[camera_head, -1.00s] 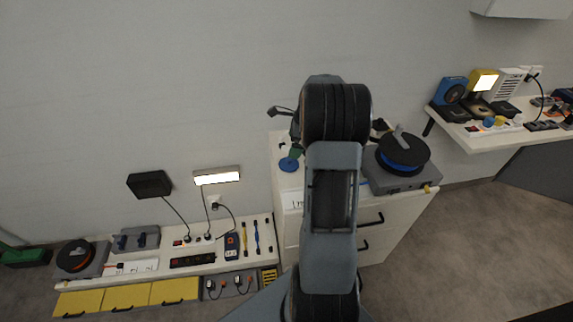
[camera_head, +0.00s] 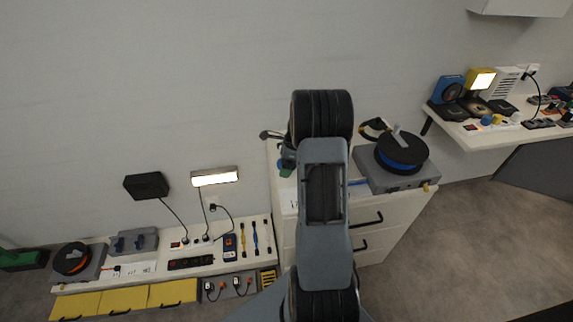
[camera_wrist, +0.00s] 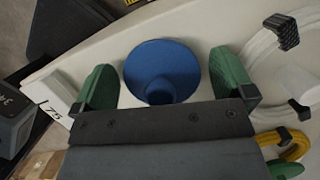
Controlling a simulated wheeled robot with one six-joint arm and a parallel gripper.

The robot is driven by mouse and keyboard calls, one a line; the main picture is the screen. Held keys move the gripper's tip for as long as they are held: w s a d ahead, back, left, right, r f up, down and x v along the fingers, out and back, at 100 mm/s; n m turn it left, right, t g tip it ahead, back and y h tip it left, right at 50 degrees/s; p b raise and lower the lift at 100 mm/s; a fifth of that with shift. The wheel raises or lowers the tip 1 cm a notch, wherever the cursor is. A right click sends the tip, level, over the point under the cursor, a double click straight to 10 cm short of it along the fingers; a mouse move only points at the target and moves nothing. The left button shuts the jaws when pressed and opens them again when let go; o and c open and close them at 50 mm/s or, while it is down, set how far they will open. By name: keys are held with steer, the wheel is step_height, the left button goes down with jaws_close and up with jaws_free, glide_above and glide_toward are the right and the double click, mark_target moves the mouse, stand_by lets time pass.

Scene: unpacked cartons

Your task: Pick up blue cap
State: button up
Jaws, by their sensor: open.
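The blue cap (camera_wrist: 162,68) is a round blue disc with a narrower round part at its middle, resting on the white cabinet top. In the wrist view it lies between the two green fingers of my gripper (camera_wrist: 164,75), with a gap on each side. My gripper is open and empty. In the head view the cap (camera_head: 285,171) shows only in part, just below my gripper (camera_head: 287,156), at the left of the cabinet top. My arm hides part of the cabinet top there.
The white cabinet top (camera_wrist: 205,30) also holds a white coiled cable (camera_wrist: 262,50) with black ties and a yellow hook (camera_wrist: 295,147), right of the fingers. A black-and-blue cable reel (camera_head: 402,152) stands on a grey case at the right. A low bench (camera_head: 160,268) stands at the left.

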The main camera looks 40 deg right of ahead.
steer(key=c, duration=0.9)
steer(key=shift+r, duration=0.2)
steer(key=shift+r, duration=0.2)
steer(key=v, duration=0.3)
steer(key=shift+a+r, duration=0.2)
steer(key=shift+a, duration=0.1)
steer(key=s+a+r, duration=0.2)
steer(key=s+r, duration=0.7)
steer(key=s, duration=0.4)
steer(key=shift+a+p, duration=0.15)
steer(key=shift+p, duration=0.25)
steer(key=shift+s, duration=0.1)
